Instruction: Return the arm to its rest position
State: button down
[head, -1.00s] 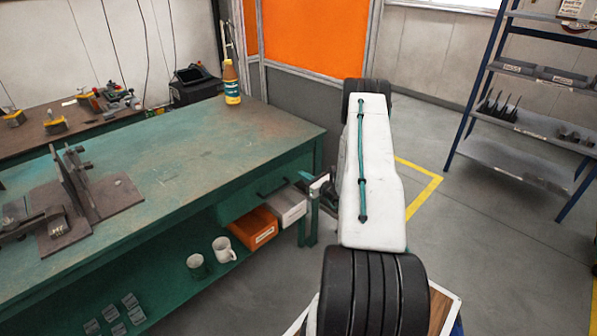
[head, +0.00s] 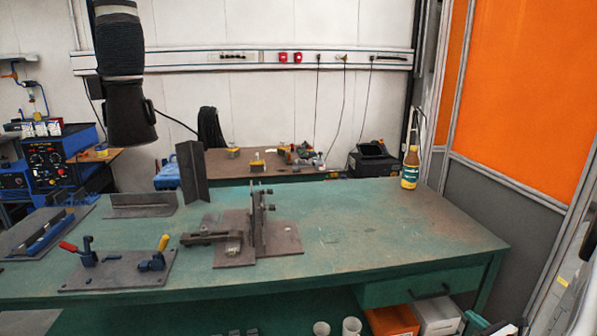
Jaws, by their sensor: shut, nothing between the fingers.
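My arm hangs down into the upper left of the head view, with a white link and a dark ribbed section. At its lower end is my dark gripper (head: 131,128), shut and empty. Its fingers are hard to make out against its dark body. In the picture it lies in front of the wall, above the left part of the green workbench (head: 390,240). It appears clear of the bench and of the things on it.
A fixture plate with upright brackets (head: 258,228), a clamp plate (head: 118,272) and an angle piece (head: 192,172) stand on the bench. A bottle (head: 410,167) stands at its far right corner. A blue welding unit (head: 52,153) is at left; an orange panel (head: 522,95) at right.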

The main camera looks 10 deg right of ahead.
jog(key=s+a+r+n+g+y, duration=0.2)
jog(key=a+r+n+g+y, duration=0.4)
jog(key=a+r+n, duration=0.45)
jog(key=s+a+r+n+g+y, duration=0.2)
jog(key=a+r+n+g+y, duration=0.2)
jog(key=a+r+n+g, duration=0.6)
jog(key=s+a+r+n+h, duration=1.2)
jog(key=s+a+r+n, duration=0.2)
jog(key=s+a+r, duration=0.4)
notch_tip(320, 180, up, 3)
jog(key=shift+a+f+t, duration=0.1)
jog(key=shift+a+t, duration=0.2)
jog(key=shift+a, duration=0.85)
jog(key=shift+s, duration=0.1)
